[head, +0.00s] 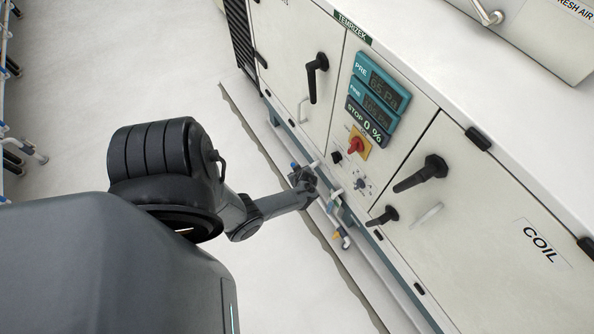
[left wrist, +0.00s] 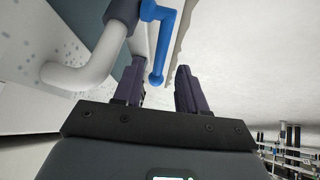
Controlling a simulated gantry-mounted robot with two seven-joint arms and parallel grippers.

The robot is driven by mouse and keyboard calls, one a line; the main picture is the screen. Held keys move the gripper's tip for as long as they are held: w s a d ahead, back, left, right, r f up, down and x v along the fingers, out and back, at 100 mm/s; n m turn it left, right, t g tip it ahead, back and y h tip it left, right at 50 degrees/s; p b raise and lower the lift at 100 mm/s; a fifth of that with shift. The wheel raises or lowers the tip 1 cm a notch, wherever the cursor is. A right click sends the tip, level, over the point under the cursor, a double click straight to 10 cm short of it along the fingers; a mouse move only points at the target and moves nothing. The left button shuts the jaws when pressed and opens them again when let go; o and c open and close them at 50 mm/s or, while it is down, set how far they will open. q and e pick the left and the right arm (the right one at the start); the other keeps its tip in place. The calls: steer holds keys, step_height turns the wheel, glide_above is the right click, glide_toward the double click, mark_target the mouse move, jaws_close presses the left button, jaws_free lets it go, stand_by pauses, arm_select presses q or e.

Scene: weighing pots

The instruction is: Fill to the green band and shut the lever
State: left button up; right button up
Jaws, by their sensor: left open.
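A blue lever (left wrist: 164,45) with a rounded end sits on a white pipe (left wrist: 95,62) in the left wrist view. Its lower end hangs just ahead of the gap between my left gripper's fingers, apparently not gripped. My left gripper (left wrist: 159,80) is open. In the head view, my left gripper (head: 306,177) is low at the machine's front edge, beside a small blue part (head: 294,166) that may be the lever. I cannot make out a green band or fill level for certain. My right gripper is not in view.
The white cabinet has black handles (head: 424,172), a red switch (head: 355,146) and teal displays (head: 382,82). More small pipe fittings (head: 341,236), one with a yellow part, stand along its base right of my gripper. The pale floor (head: 290,270) in front is clear.

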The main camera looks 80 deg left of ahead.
arm_select(q)
steer(key=p+v, duration=0.4)
steer(key=v, duration=0.4)
steer(key=shift+s+d, duration=0.1)
